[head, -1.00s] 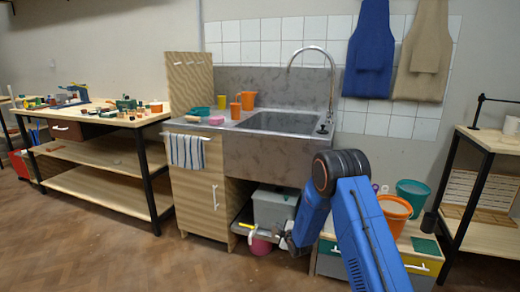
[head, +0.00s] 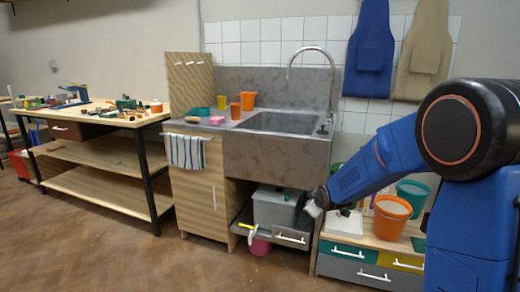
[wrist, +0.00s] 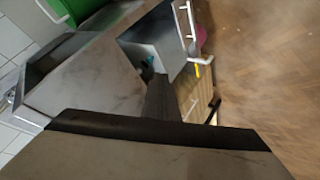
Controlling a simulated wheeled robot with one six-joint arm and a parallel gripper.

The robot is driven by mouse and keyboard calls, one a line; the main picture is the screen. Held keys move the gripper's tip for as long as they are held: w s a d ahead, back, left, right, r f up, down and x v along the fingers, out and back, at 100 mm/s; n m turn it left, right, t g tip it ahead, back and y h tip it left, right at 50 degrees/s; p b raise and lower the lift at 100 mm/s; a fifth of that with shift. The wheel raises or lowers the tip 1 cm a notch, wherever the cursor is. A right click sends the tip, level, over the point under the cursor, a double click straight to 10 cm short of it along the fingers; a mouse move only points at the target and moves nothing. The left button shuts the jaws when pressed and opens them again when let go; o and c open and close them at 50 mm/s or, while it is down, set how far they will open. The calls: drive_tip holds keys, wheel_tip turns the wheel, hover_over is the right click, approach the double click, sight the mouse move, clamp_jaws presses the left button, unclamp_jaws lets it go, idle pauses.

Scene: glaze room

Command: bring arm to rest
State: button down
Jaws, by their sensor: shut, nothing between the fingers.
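My arm is blue with a large black joint at the right of the head view. It reaches left, and my gripper (head: 312,208) is at its far end, in front of the space under the sink. My gripper is shut and holds nothing. It is small and partly blurred in the head view. In the wrist view my gripper's grey body fills the bottom, with dark narrow fingers (wrist: 161,98) pointing up the picture. Behind the fingers a grey bin (wrist: 152,48) shows in the pulled-out tray.
The pulled-out tray (head: 290,237) under the sink (head: 285,122) holds the grey bin (head: 273,207). A low drawer unit (head: 350,267) with an orange bucket (head: 391,217) and a green bucket (head: 413,195) stands at right. Open floor (head: 110,262) lies at left.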

drive_tip(key=s+d+r+m+g, duration=0.1)
drive_tip(key=s+d+r, duration=0.15)
drive_tip(key=s, duration=0.35)
drive_tip(key=s+d+r+m, duration=0.1)
drive_tip(key=s+r+m, duration=0.1)
drive_tip(key=s+r, duration=0.35)
drive_tip(key=s+d+m+g, duration=0.2)
drive_tip(key=s+m, duration=0.1)
drive_tip(key=s, duration=1.6)
drive_tip(key=s+d+m+g+h, duration=0.1)
drive_tip(key=s+d+m+g, duration=0.1)
drive_tip(key=s, duration=1.7)
drive_tip(key=shift+s+d+r+m, duration=0.3)
drive_tip(key=shift+d+m, duration=0.25)
drive_tip(key=shift+m, duration=0.35)
